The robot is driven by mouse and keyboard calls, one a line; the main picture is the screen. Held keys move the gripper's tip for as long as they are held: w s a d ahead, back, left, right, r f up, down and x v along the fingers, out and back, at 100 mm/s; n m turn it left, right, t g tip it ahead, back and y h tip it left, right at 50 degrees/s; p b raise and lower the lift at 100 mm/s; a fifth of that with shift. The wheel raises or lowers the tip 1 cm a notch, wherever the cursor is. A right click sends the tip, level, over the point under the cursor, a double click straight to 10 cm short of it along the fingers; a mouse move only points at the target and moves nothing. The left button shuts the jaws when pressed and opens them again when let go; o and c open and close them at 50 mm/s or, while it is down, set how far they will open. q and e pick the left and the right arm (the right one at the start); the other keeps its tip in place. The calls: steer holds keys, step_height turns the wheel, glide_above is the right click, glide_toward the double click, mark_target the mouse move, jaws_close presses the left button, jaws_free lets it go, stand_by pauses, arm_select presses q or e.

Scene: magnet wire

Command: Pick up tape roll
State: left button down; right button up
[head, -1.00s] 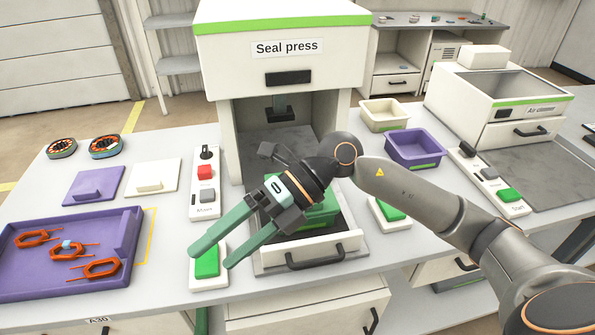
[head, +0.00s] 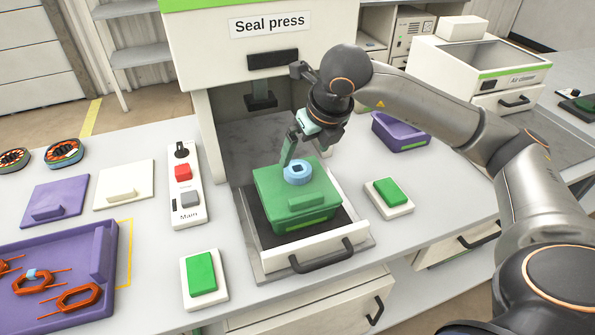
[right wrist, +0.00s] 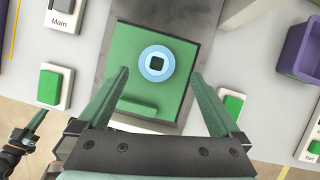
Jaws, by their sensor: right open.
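The tape roll (head: 298,175) is a light blue ring with a dark square opening. It lies flat on the lid of a green box (head: 262,185) in the open drawer of the seal press. It also shows in the right wrist view (right wrist: 157,77), on the green lid (right wrist: 130,45). My right gripper (head: 306,154) is open and empty, close above the roll. In the right wrist view its fingers lie either side of the roll's line, apart from it. My left gripper (right wrist: 38,120) shows only partly at that view's lower left; its opening is unclear.
The press housing (head: 205,110) stands behind the drawer (head: 330,235). Green buttons (head: 201,273) (head: 389,193) flank it. A purple bin (head: 400,133) is right of the press. A purple tray (head: 60,315) with orange coils is at the left.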

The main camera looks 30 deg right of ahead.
mark_target(299, 164)
steer(key=x, duration=0.5)
steer(key=shift+a+f, duration=0.25)
steer(key=shift+f, duration=0.15)
steer(key=c, duration=1.3)
steer(key=shift+r, duration=0.15)
